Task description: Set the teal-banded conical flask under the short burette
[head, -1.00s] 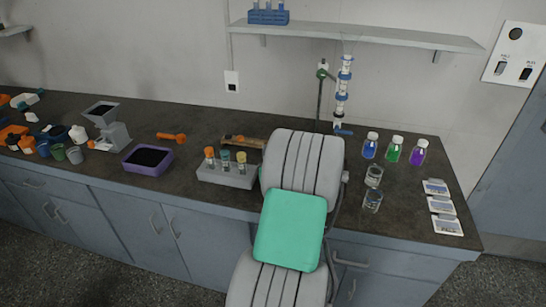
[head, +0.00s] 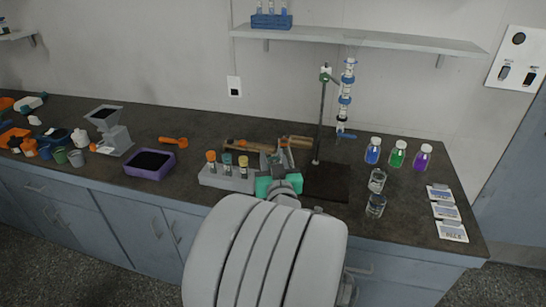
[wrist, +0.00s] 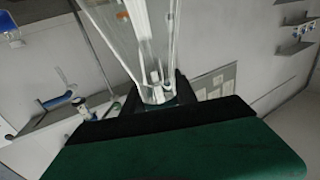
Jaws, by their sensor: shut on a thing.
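My gripper (head: 282,158) is in the middle of the head view, over the bench to the left of the burette stand. In the wrist view it is shut on a clear glass flask (wrist: 142,45), held between the dark fingers. A little teal shows on the glass close to the fingers. In the head view the flask is small and mostly lost among the fingers. A burette (head: 346,95) with blue collars hangs upright on a rod stand (head: 321,120) with a green clamp. It is the only burette I can make out. The dark base (head: 328,185) of the stand looks bare.
A grey rack (head: 222,180) with capped vials is just left of my gripper. Wooden-looking items lie behind it. Two glass beakers (head: 377,180) stand right of the stand base, with blue, green and purple bottles (head: 398,152) behind. Cards lie at the right edge.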

